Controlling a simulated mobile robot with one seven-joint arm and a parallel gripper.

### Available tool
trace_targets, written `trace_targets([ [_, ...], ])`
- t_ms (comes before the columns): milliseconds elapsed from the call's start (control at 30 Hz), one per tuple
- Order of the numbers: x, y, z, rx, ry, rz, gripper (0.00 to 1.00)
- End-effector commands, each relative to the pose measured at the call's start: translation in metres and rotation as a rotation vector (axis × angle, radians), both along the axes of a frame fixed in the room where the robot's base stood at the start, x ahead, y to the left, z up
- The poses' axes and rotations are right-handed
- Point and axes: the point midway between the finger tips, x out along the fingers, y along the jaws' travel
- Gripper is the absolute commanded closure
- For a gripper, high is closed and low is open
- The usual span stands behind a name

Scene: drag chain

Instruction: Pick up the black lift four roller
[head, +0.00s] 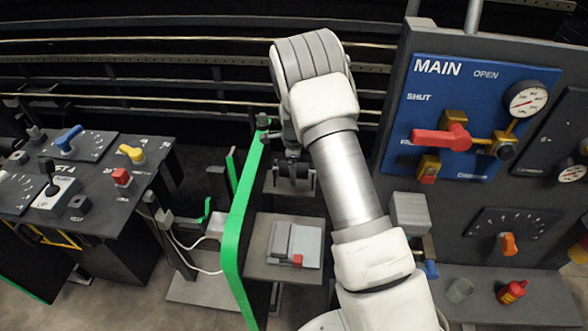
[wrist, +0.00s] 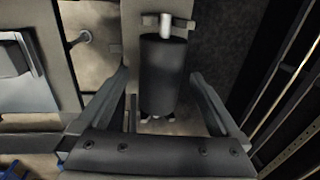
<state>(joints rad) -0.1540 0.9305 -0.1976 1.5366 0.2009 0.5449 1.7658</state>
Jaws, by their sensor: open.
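A black roller (wrist: 163,75), a smooth dark cylinder, shows in the wrist view with a pale metal pin at its far end. It sits in a grey bracket or stand. My gripper (wrist: 159,78) is open, with one finger on the left of the roller and one on the right. Gaps show between the fingers and the roller; whether either finger touches it, I cannot tell. The roller is hard to make out there among the dark parts.
A green-edged panel (head: 242,225) stands just left of my gripper. A grey shelf (head: 257,262) with a small box and red button is nearer. Left is a control desk (head: 92,165); right is a blue MAIN panel (head: 455,95) with a red handle. Dark rails run behind.

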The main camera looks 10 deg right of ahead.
Motion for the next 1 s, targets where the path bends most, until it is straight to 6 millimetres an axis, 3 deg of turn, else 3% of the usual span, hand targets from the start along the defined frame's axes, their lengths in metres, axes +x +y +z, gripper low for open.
trace_targets([
  [167, 0.0001, 0.0001, 0.0, 0.0, 0.0, 0.0, 0.03],
  [700, 0.0, 0.0, 0.0003, 0.0, 0.0, 0.001, 1.0],
  [1000, 0.0006, 0.0, 0.0017, -0.001, -0.002, 0.001, 1.0],
])
